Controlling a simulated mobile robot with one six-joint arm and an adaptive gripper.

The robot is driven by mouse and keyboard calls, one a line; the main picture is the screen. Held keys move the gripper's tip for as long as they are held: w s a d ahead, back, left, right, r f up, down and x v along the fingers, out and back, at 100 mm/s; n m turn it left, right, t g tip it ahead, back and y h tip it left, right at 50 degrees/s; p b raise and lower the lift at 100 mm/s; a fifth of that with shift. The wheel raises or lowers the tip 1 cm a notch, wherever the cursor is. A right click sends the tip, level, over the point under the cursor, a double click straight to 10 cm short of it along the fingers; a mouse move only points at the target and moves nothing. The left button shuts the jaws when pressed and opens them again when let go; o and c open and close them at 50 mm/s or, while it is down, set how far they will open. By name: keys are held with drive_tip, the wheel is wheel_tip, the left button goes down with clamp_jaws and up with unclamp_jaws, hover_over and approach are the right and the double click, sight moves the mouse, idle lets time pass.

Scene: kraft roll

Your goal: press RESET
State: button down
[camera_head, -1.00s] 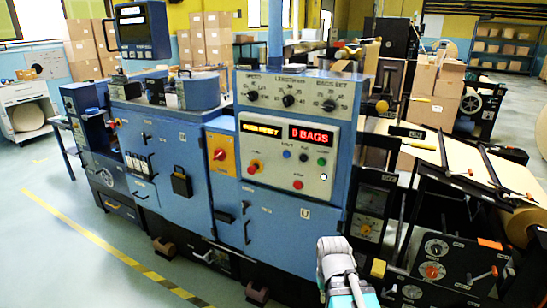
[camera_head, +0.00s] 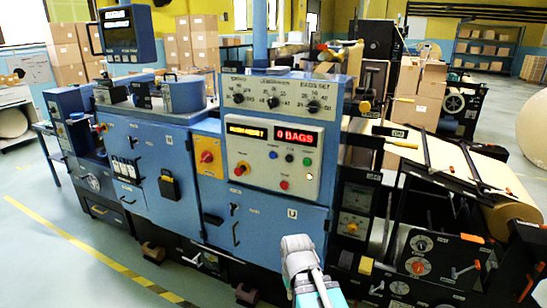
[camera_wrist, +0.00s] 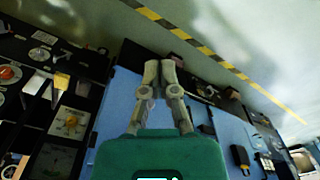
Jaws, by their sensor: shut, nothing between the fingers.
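The grey control panel (camera_head: 272,150) is on the front of the blue machine. It carries two lit displays, a blue button (camera_head: 273,154), a dark button (camera_head: 289,158), a green button (camera_head: 307,161), a red button (camera_head: 284,184) and a small white one (camera_head: 308,177). The button labels are too small to read, so I cannot tell which is RESET. My gripper (camera_head: 297,241) is below the panel, in front of the lower blue cabinet, apart from the buttons. In the wrist view my gripper (camera_wrist: 160,66) is shut and empty; no panel buttons show clearly there.
A yellow plate with a red knob (camera_head: 208,157) is left of the panel. Black equipment with dials (camera_head: 420,268) and a kraft paper roll (camera_head: 512,215) stand at the right. Open floor with a yellow-black stripe (camera_head: 95,255) lies at the front left.

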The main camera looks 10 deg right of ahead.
sight(273, 155)
drive_tip(key=w+a+r+t+y+p, duration=0.1)
drive_tip(key=w+a+r+t+y, duration=0.2)
drive_tip(key=w, duration=0.7)
drive_tip(key=w+a+r+t+y+p, duration=0.1)
drive_tip(key=w+a+r+t+p, duration=0.2)
drive_tip(key=w, duration=0.8)
drive_tip(key=w+d+r+m+t, duration=0.1)
drive_tip(key=w+r+m+t, duration=0.1)
drive_tip(key=w+r+t, duration=0.3)
drive_tip(key=w+d+r+m+t+h+p, duration=0.1)
drive_tip(key=w+r+m+t, duration=0.2)
drive_tip(key=w+r, duration=0.7)
drive_tip(key=w+t, duration=0.1)
drive_tip(key=w, duration=0.2)
drive_tip(key=shift+w+d+r+t+h, duration=0.15)
drive_tip(key=shift+w+d+t+h, duration=0.15)
drive_tip(key=shift+t, duration=0.1)
drive_tip(key=shift+w+d, duration=0.85)
drive_tip(key=shift+w, duration=0.35)
drive_tip(key=shift+w+d, duration=0.8)
drive_tip(key=shift+w, duration=0.35)
drive_tip(key=shift+w+d, duration=0.85)
drive_tip(key=shift+w, duration=0.35)
